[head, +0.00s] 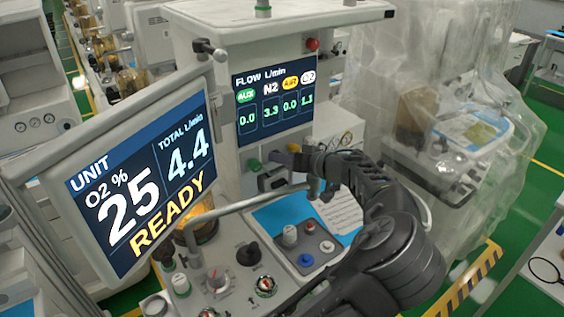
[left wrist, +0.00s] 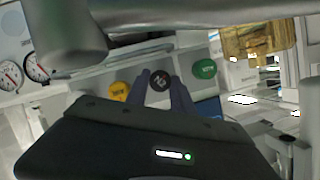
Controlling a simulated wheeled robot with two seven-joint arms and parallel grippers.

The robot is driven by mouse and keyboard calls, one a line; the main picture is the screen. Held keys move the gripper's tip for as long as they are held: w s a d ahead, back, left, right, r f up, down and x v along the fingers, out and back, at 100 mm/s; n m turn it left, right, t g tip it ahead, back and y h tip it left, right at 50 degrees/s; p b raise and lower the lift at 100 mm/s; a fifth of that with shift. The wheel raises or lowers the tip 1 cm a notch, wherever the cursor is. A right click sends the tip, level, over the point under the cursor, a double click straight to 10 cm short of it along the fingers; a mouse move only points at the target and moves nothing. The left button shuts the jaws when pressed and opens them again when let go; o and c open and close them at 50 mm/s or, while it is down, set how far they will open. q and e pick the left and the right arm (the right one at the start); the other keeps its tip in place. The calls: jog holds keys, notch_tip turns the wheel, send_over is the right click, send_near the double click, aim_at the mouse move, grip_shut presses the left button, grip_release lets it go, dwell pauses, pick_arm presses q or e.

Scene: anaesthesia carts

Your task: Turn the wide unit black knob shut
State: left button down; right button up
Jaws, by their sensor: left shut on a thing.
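The black knob (left wrist: 160,82) sits on the front panel of the wide unit (head: 222,62), between a yellow knob (left wrist: 119,91) and a green knob (left wrist: 204,69). My left gripper (left wrist: 161,88) has one finger on each side of the black knob and is shut on it. In the head view the left gripper (head: 281,160) reaches in below the flow screen (head: 273,98), hiding most of the black knob. The flow screen reads AUX 0.0, N2 3.3, 0.0 under an orange label, and 1.1 under a white label. My right gripper is in neither view.
A tilted monitor (head: 140,180) reads O2 25, total 4.4 and READY. A grey rail (head: 245,203) crosses below the gripper. Another black knob (head: 248,253) stands on the worktop. A plastic-covered cart (head: 440,110) is at the right. Round gauges (left wrist: 22,73) are beside the knobs.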

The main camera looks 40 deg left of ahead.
pick_arm(q)
jog(key=shift+m, duration=0.4)
jog(key=c, duration=1.1)
grip_release()
jog(key=b+v, duration=0.2)
jog(key=v, duration=0.5)
jog(key=shift+w+d+b, duration=0.15)
jog(key=shift+d+b, duration=0.15)
jog(key=shift+d, duration=0.1)
